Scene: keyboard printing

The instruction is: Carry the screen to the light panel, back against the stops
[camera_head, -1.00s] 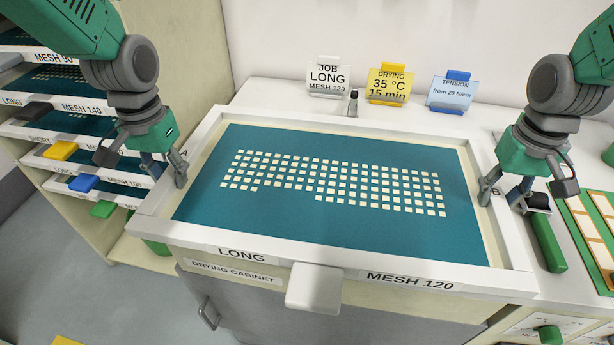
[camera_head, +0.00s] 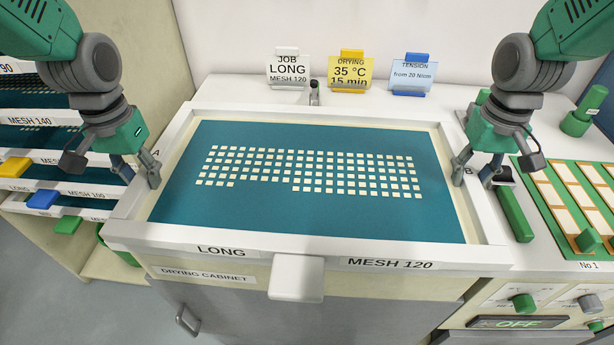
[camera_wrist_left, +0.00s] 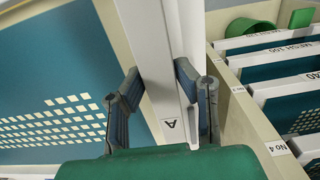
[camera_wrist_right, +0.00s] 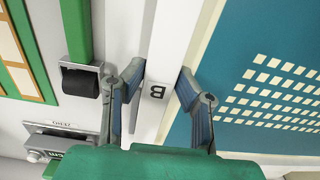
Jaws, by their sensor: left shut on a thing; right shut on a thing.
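The screen (camera_head: 330,218) is a white frame with teal mesh and rows of small pale squares, labelled LONG and MESH 120. It is held level in front of me, over the cabinet top. My left gripper (camera_head: 138,172) is shut on its left side rail, at the A mark, also seen in the left wrist view (camera_wrist_left: 170,105). My right gripper (camera_head: 472,174) is shut on the right side rail, at the B mark, also seen in the right wrist view (camera_wrist_right: 158,100). I cannot make out the light panel or its stops.
A rack of mesh screens (camera_head: 40,145) with coloured tabs stands at the left. Cards for job (camera_head: 288,70), drying (camera_head: 350,72) and tension (camera_head: 408,76) stand at the back. At the right are a green-handled tool (camera_head: 515,215) and a green tray (camera_head: 572,240).

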